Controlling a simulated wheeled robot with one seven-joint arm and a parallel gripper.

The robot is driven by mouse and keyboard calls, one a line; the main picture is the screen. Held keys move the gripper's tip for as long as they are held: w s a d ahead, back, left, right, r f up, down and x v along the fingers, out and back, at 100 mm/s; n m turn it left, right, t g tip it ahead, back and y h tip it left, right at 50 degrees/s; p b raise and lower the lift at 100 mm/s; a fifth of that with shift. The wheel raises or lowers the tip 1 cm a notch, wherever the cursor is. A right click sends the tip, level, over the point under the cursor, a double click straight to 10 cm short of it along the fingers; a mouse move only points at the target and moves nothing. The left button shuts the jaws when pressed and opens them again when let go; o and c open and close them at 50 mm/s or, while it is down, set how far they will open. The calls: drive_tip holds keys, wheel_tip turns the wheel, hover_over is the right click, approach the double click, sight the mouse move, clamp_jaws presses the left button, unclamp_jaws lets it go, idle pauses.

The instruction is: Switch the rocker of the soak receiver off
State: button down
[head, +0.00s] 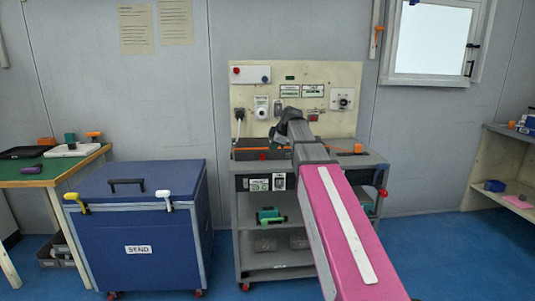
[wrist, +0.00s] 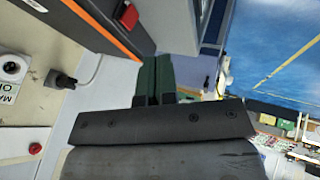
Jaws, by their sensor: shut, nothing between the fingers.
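My gripper (wrist: 158,62) shows in the wrist view with its two dark green fingers together and nothing between them. A dark unit with an orange edge (wrist: 95,32) lies at the upper left of that view. It carries a red rocker (wrist: 127,14), left of and beyond the fingertips, with no contact visible. Whether this unit is the soak receiver, and which way its rocker is set, I cannot tell. In the head view, my arm reaches to the cart (head: 245,168) and hides much of its top, where an orange-edged unit (head: 262,155) partly shows.
A pale backboard (head: 345,73) with sockets and labels stands behind the cart. A blue chest marked SEND (head: 135,225) stands left of the cart. A green-topped table (head: 40,175) is at far left and a shelf (head: 485,165) at far right. Blue floor between cart and shelf is clear.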

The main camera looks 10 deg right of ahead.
sight(262, 157)
drive_tip(key=x, duration=0.9)
drive_tip(key=shift+w+a+f, duration=0.15)
drive_tip(key=shift+w+f, duration=0.05)
drive_tip(key=shift+f, duration=0.1)
drive_tip(key=w, duration=0.2)
drive_tip(key=shift+w+f, duration=0.25)
drive_tip(key=shift+f, duration=0.05)
drive_tip(key=shift+w+f, duration=0.15)
drive_tip(key=shift+w, duration=0.65)
